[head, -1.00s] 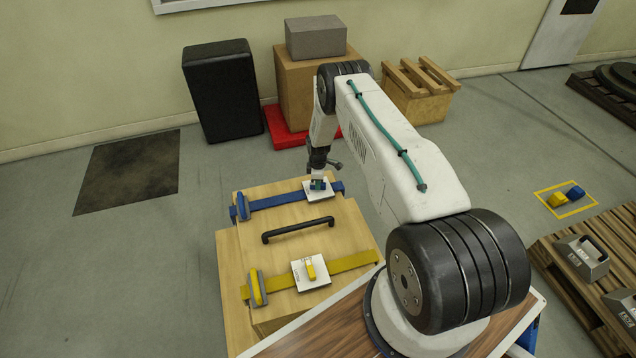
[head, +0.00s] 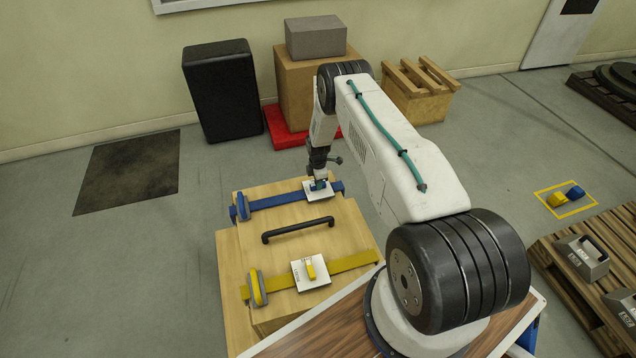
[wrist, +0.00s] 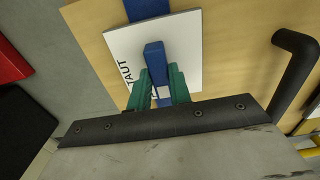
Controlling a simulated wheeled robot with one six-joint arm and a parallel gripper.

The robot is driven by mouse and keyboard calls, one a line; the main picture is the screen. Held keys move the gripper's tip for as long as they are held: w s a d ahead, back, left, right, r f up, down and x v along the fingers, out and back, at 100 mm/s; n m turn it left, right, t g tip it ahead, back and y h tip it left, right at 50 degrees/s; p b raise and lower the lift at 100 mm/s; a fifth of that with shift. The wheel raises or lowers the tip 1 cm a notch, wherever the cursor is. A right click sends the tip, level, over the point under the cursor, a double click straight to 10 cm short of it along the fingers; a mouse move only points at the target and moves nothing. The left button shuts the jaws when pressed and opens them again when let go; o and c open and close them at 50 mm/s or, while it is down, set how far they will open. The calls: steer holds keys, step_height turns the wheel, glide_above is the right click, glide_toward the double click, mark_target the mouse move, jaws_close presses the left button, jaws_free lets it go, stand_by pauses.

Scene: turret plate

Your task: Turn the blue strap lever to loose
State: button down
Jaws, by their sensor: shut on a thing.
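The blue strap lever (wrist: 154,62) stands on a white plate (wrist: 195,45) marked TAUT along its left side in the wrist view. My gripper (wrist: 160,88) has its green fingers on either side of the lever and is shut on it. In the head view my gripper (head: 319,185) is over the white plate at the blue strap (head: 280,200) on the wooden crate lid, and it mostly hides the lever. In the wrist view the lever lies roughly in line with the strap. Other lettering on the plate is partly covered by the fingers.
A black bar handle (head: 298,230) crosses the lid between the blue strap and a yellow strap (head: 350,262). A yellow lever (head: 311,268) sits on its own white plate. A black case (head: 222,90) and cardboard box (head: 298,85) stand behind.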

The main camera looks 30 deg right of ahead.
steer(key=c, duration=1.3)
jaws_free()
steer(key=shift+d, duration=0.1)
step_height(320, 180, up, 8)
steer(key=shift+f, duration=0.1)
